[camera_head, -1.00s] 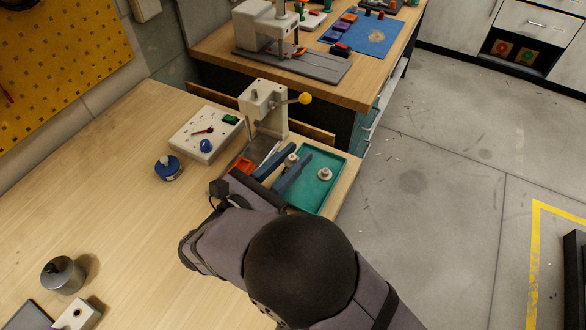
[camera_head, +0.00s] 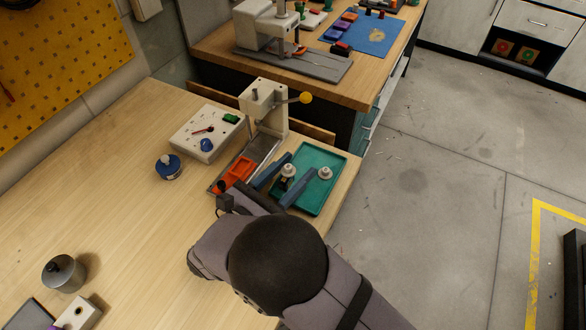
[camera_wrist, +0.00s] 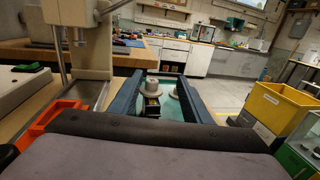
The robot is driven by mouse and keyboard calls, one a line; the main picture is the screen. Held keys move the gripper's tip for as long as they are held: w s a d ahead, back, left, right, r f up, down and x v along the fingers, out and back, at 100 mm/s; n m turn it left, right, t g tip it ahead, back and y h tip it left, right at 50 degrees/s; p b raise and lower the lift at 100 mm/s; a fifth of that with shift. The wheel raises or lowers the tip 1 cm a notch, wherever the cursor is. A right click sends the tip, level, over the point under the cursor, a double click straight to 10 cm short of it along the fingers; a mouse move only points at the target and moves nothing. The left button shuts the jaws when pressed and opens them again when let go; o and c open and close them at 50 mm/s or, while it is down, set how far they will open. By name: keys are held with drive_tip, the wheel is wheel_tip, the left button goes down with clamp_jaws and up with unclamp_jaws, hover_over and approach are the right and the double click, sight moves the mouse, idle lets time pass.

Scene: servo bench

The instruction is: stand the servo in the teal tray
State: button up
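The servo (camera_head: 285,182) is a dark body topped by a pale round flanged disc. It appears upright, at the left part of the teal tray (camera_head: 338,160). In the wrist view the servo (camera_wrist: 152,104) is between my blue fingers, closer to the left one. My gripper (camera_head: 301,163) is open, its fingers apart on either side of the servo, and it also shows in the wrist view (camera_wrist: 160,76). The servo's base is partly hidden, so I cannot tell whether it touches the tray floor.
A second pale flanged disc (camera_head: 325,173) is in the tray to the right. A press with a yellow knob (camera_head: 306,97) stands behind. An orange bin (camera_head: 238,171) is left of my gripper. A white board (camera_head: 212,130) and blue spool (camera_head: 168,168) are further left.

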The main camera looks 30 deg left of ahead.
drive_tip(key=shift+r, duration=0.2)
drive_tip(key=s+b, duration=0.1)
drive_tip(key=s, duration=0.3)
drive_tip(key=s+a+b, duration=0.1)
drive_tip(key=s, duration=0.3)
drive_tip(key=s+a, duration=0.1)
drive_tip(key=s, duration=0.3)
drive_tip(key=shift+a+b, duration=0.1)
drive_tip(key=shift+b, duration=0.3)
drive_tip(key=shift+w, duration=0.1)
